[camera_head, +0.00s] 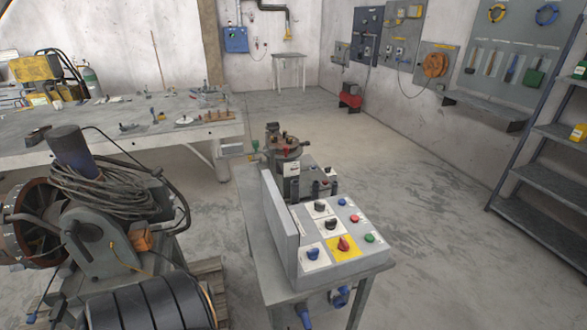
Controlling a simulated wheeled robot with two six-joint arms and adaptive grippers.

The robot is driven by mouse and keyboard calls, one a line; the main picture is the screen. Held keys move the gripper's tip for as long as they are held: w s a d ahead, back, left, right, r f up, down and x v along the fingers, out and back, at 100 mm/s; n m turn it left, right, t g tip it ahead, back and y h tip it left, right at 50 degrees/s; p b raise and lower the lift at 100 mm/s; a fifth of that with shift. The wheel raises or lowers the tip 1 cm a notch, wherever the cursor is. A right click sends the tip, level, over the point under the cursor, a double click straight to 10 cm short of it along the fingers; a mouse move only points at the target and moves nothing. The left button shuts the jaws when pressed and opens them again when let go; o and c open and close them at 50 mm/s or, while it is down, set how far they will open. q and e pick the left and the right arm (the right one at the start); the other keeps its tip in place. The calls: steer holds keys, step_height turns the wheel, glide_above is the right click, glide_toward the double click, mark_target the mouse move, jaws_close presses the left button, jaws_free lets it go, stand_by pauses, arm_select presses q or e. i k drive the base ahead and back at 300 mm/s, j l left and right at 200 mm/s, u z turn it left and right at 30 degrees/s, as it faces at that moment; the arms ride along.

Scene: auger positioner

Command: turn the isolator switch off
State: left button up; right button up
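A sloped grey control panel (301,261) stands on a small table in the middle of the head view. A red rotary handle on a yellow plate, which looks like the isolator switch (343,243), sits on the panel's lower front part. Its handle seems to point up and slightly left, but its labels are too small to read, so I cannot tell whether it is on or off. A blue knob (313,253) is just left of it, and black rotary knobs (331,223) are above it. Neither of my grippers is in view.
A red button (355,218) and a green button (370,238) are on the panel's right side. A machine fixture (286,160) stands behind it. Blue connectors (341,296) hang below its front. A cable-wrapped motor machine (95,240) stands at left. Floor (455,270) at right is clear.

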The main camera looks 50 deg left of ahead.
mark_target(343, 246)
steer(key=i+u, duration=0.35)
steer(key=u, duration=0.2)
steer(key=i+l+u, duration=0.25)
steer(key=u, duration=0.25)
steer(key=i+l+u, duration=0.3)
steer(key=u, duration=0.25)
steer(key=i+l+u, duration=0.2)
steer(key=l+u, duration=0.3)
steer(key=i+l+u, duration=0.1)
steer(key=l+u, duration=0.85)
steer(key=u, duration=0.15)
steer(key=l+u, duration=0.5)
steer(key=k+l+u, duration=0.25)
steer(key=l+u, duration=0.3)
